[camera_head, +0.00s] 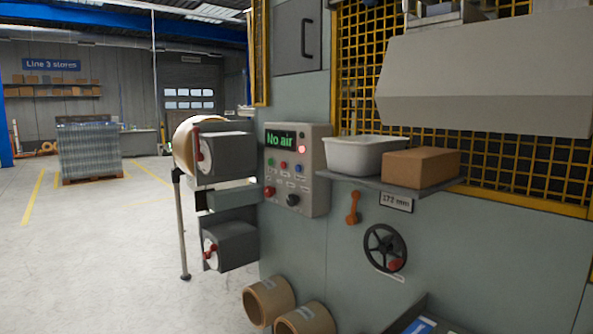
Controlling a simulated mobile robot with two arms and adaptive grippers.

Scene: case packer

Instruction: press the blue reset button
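The grey control panel (316,180) is fixed to the machine's front, left of the middle of the picture. Its green display reads "No air", and a red lamp (302,149) glows to the right of it. A row of small buttons runs below the display. The blue button (299,168) appears to be the right one of this row, though the buttons are very small. Lower down are a red button (269,191) and a dark knob (292,200). Neither of my grippers is in view, and nothing stands in front of the panel.
A shelf (362,182) right of the panel holds a white tub (358,138) and a cardboard box (421,167). A handwheel (385,248) sits below. Tape-roll units (226,150) jut out at left. Cardboard rolls (268,300) lie at the machine's foot. Open floor (110,260) lies left.

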